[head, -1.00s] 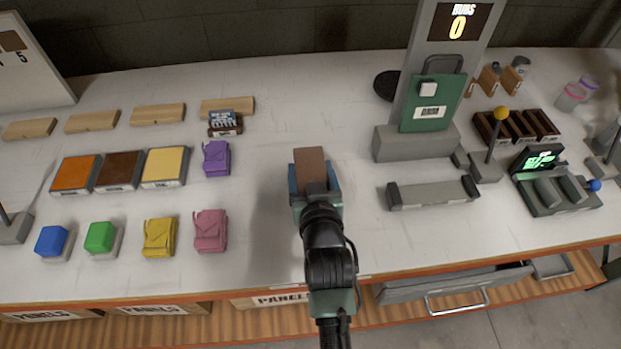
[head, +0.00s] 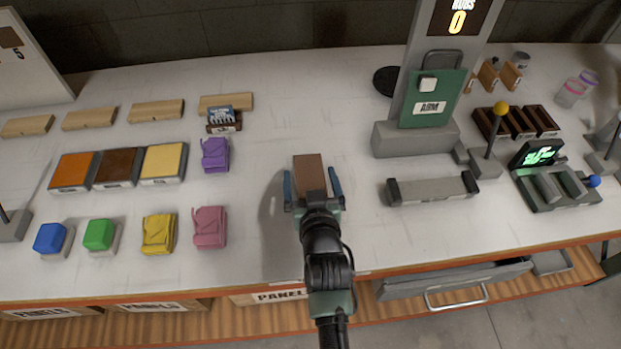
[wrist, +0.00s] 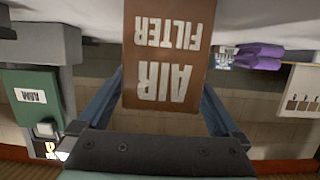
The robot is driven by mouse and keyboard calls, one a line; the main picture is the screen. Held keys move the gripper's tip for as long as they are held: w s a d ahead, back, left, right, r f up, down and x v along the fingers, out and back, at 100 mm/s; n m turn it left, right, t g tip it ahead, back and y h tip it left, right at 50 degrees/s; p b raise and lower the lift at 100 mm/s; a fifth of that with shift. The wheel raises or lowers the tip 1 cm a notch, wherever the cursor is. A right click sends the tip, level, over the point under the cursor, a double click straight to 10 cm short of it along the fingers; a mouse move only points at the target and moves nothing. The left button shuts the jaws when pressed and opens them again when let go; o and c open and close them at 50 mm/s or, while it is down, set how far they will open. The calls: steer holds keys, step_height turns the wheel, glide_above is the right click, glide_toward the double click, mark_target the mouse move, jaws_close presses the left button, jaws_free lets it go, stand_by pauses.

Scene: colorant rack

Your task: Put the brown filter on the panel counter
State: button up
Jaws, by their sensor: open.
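The brown filter (head: 309,172) is a flat brown block in the middle of the table area. In the wrist view the filter (wrist: 168,60) shows upside-down "AIR FILTER" lettering. My gripper (head: 312,183) is open, with one blue finger on each side of the filter; the wrist view shows gaps between the fingers (wrist: 160,100) and its lower part. I cannot tell whether the filter rests on the table. A grey stand with a "0" display (head: 461,20) is at the back right; I cannot tell whether it is the panel counter.
A grey tray (head: 432,188) lies right of my gripper. Coloured blocks and pouches, including a pink pouch (head: 210,227), stand to the left. The white table (head: 300,110) is clear behind the filter.

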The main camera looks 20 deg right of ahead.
steer(key=shift+r, duration=0.25)
steer(key=shift+s, duration=0.35)
steer(key=v, duration=1.1)
steer(key=shift+a, duration=0.15)
steer(key=shift+s, duration=0.15)
steer(key=w+a+r+t, duration=0.2)
steer(key=w+r, duration=0.1)
steer(key=r, duration=0.7)
steer(key=w+a+r+n+t+y, duration=0.1)
steer(key=w+a+r+t, duration=0.2)
steer(key=r, duration=0.7)
steer(key=w+a+r+t, duration=0.2)
steer(key=w+r, duration=0.1)
steer(key=r, duration=0.7)
steer(key=s+a+r+t+y, duration=0.1)
steer(key=s+a+r+t, duration=0.1)
steer(key=r, duration=0.6)
steer(key=s+a+r+n+t+y, duration=0.1)
steer(key=s+a+r+t, duration=0.1)
steer(key=s+r, duration=0.3)
steer(key=s+a+r+n+t+y, duration=0.1)
steer(key=s+a+r+t, duration=0.1)
steer(key=r, duration=0.9)
steer(key=shift+s+a+r, duration=0.15)
steer(key=shift+s+r, duration=0.05)
steer(key=shift+s, duration=0.5)
